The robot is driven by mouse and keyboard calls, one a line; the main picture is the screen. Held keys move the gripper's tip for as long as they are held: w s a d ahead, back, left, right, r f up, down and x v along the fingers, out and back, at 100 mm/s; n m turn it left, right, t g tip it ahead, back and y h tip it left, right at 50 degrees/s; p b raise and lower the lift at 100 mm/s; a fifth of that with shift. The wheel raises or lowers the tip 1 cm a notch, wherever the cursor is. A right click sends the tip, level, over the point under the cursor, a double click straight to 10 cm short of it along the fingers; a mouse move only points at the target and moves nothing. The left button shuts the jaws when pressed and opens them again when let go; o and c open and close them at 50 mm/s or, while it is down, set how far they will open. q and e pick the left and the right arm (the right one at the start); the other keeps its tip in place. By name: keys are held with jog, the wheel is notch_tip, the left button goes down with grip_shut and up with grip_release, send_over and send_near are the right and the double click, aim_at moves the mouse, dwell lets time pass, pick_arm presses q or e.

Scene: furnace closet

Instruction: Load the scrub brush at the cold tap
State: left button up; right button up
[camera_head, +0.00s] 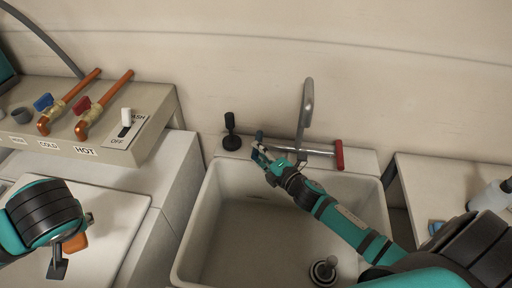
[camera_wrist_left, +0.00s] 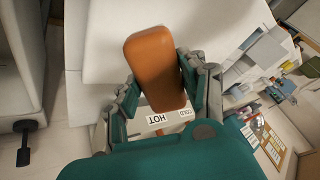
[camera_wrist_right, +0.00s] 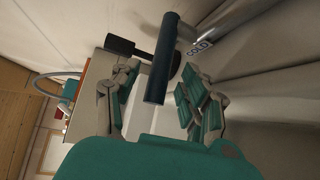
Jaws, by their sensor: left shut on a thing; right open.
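My left gripper (camera_head: 72,252) is shut on the orange scrub brush (camera_wrist_left: 155,62), held over the pale counter at the left. The brush partly shows in the head view (camera_head: 75,243), mostly behind my gripper; its bristles cannot be made out. My right gripper (camera_head: 262,155) is at the back rim of the sink (camera_head: 207,215), at the left end of the tap. It is open, with the dark blue cold tap handle (camera_wrist_right: 162,60) between its fingers in the right wrist view. Whether they touch it I cannot tell. The spout (camera_head: 305,112) rises in the middle.
The red hot handle (camera_head: 339,155) is at the tap's right end. A black lever (camera_head: 231,132) stands left of the tap. A pipe shelf with copper valves (camera_head: 90,113) and a WASH/OFF switch (camera_head: 126,122) is at left. A drain plug (camera_head: 323,270) stands in the basin.

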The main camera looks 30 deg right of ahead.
jog(key=shift+w+a+f, duration=0.1)
jog(key=shift+w, duration=0.5)
jog(key=shift+w+a+f, duration=0.1)
jog(key=shift+w, duration=0.5)
grip_shut()
jog(key=shift+d, duration=0.1)
